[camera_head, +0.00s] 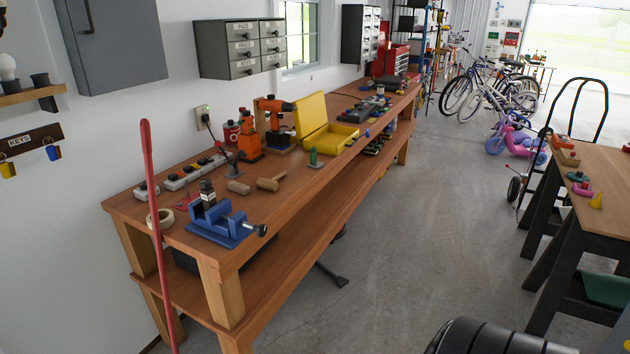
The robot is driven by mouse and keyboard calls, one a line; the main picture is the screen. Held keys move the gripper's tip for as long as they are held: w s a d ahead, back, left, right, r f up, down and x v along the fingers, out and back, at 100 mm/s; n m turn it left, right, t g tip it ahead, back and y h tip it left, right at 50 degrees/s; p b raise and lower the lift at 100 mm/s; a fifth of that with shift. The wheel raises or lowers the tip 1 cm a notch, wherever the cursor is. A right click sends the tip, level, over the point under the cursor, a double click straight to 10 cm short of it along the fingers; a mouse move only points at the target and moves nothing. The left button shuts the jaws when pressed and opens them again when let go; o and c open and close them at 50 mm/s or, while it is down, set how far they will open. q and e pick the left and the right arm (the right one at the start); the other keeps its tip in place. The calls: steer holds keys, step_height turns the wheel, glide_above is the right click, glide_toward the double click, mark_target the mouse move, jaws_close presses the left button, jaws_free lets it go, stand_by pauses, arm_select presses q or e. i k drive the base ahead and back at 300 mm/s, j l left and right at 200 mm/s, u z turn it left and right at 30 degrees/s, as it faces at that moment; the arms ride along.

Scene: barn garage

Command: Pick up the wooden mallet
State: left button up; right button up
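A small light-brown wooden mallet (270,183) lies on the long wooden workbench (190,243), behind and to the right of the blue vise. Its thin handle appears to point to the right. A second light wooden piece (238,187) lies just left of it; its exact shape is too small to tell. Nothing covers the mallet. Neither of my grippers is in view.
A blue vise (215,222), tape roll (160,218), orange drill (273,110), green-topped item (313,157) and open yellow case (318,125) surround the mallet. A red pole (153,200) stands before the bench. Another table (600,170) stands right; floor between is mostly clear.

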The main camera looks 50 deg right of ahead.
mark_target(272, 184)
steer(key=z, duration=1.3)
steer(key=i+u, duration=0.2)
steer(key=i, duration=0.25)
steer(key=i+l+u, duration=0.25)
steer(key=i, duration=0.2)
steer(key=j, duration=0.1)
